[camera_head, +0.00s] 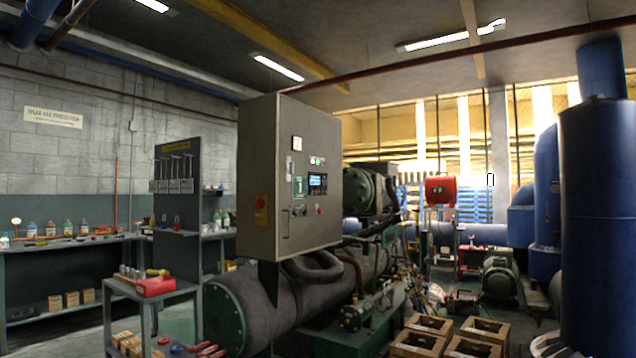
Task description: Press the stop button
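A grey control cabinet (265,150) stands upright in the middle of the camera_head view, above a large dark green cylindrical vessel. A small red round button (319,210) shows low on its right-hand face; it looks like the stop button, but its label is too small to read. A lit display (317,182) sits above it. Small green indicators (316,161) are higher up, and dark knobs (297,210) are to its left. My gripper is not in view.
A grey cart (120,287) with a red box stands left of the cabinet. Workbenches line the left wall. Several wooden crates (415,343) are on the floor at the lower right. Large blue tanks (610,200) stand at the right. The vessel (270,300) and pipes fill the space below the cabinet.

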